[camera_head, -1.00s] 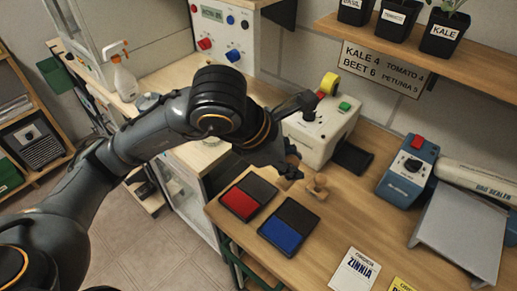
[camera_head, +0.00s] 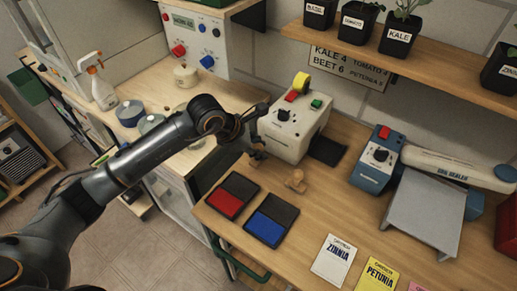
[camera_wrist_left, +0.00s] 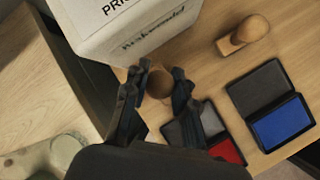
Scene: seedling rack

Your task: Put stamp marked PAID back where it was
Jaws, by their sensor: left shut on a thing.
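My left gripper (camera_head: 257,158) is shut on a wooden stamp, seen end-on as a round wooden top (camera_wrist_left: 158,84) between the fingers in the left wrist view. Its marking is hidden, so I cannot tell if it reads PAID. It is above the table's left part, behind the red ink pad (camera_head: 231,196) and beside the white machine (camera_head: 298,128). A second wooden stamp (camera_head: 295,181) is on the table to the right of the gripper; it also shows in the left wrist view (camera_wrist_left: 243,35). The blue ink pad (camera_head: 271,221) lies open in front of it. My right gripper is not in view.
A black pad (camera_head: 327,150) lies right of the white machine. A blue device (camera_head: 376,160) and a bag sealer (camera_head: 458,168) stand farther right. Seed packets (camera_head: 335,260) lie at the front. A gap separates this table from the left bench (camera_head: 150,85).

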